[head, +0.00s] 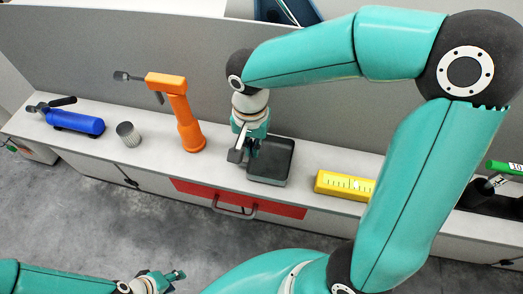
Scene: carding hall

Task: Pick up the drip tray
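The drip tray (282,176) is a dark, square, shallow tray on the light counter, near the middle of the head view. My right gripper (246,154) points down at the tray's left rim, with one finger on the outer side and the other over the inside. The gripper hides part of that rim, and I cannot tell whether its fingers press on the wall. My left gripper (174,280) is low at the bottom edge, in front of the counter, away from the tray; its fingers look apart and empty.
On the counter stand a blue cylinder with a black handle (76,122), a grey ribbed cup (128,134), an orange tool (182,118) and a yellow level-like box (344,186). A grey panel (150,50) rises behind. A red drawer (240,198) with a handle is below.

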